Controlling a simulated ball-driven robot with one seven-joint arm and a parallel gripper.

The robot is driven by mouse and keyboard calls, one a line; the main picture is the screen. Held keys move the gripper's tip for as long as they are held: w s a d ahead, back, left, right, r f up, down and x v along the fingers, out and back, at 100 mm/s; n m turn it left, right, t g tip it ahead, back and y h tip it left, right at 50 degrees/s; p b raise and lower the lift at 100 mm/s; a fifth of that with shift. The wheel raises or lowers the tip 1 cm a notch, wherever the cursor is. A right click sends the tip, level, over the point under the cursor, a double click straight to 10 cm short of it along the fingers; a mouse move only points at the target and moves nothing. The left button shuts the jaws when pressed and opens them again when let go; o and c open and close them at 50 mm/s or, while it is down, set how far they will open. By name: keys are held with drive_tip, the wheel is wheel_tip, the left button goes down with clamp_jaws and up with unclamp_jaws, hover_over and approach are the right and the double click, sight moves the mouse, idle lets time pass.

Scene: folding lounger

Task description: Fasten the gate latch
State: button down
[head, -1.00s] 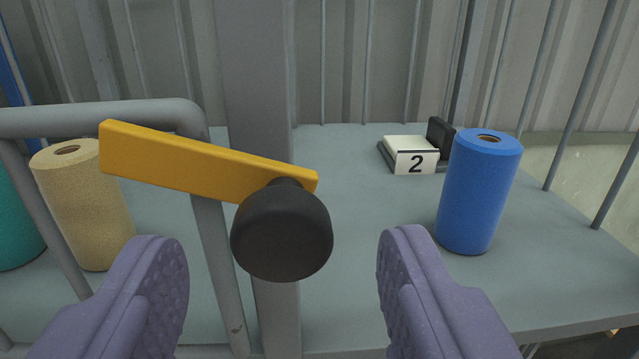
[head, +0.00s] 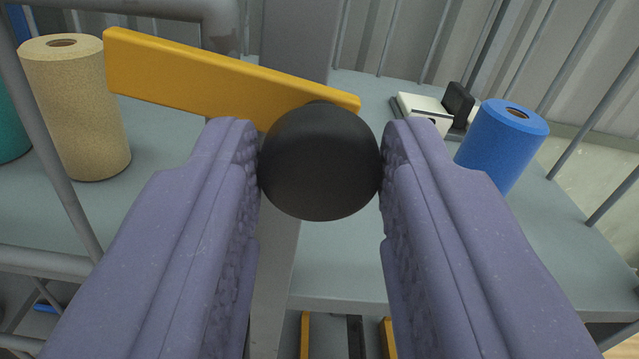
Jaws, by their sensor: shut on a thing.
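The gate latch is a flat yellow bar (head: 190,75) with a round black knob (head: 320,160) at its right end. The bar tilts, its left end higher than its right. It lies across the grey gate frame (head: 218,25) at left and the grey post (head: 290,60) in the middle. My gripper (head: 320,165) has its two purple ribbed fingers shut on the black knob, one on each side. Whatever the bar rests in or hooks onto behind the knob is hidden.
Behind the gate is a grey shelf. A tan roll (head: 75,110) stands at left with a teal one at the edge. A blue roll (head: 502,145) and a white block calendar (head: 425,112) stand at right. Thin grey bars rise along the back and right.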

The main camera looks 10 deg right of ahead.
drive_tip(key=shift+n, duration=0.9)
drive_tip(key=c, duration=0.8)
unclamp_jaws()
drive_tip(key=shift+o, duration=0.2)
drive_tip(key=s+b, duration=0.1)
drive_tip(key=s, duration=0.6)
drive_tip(key=shift+s+a, duration=0.35)
drive_tip(key=shift+s, duration=0.05)
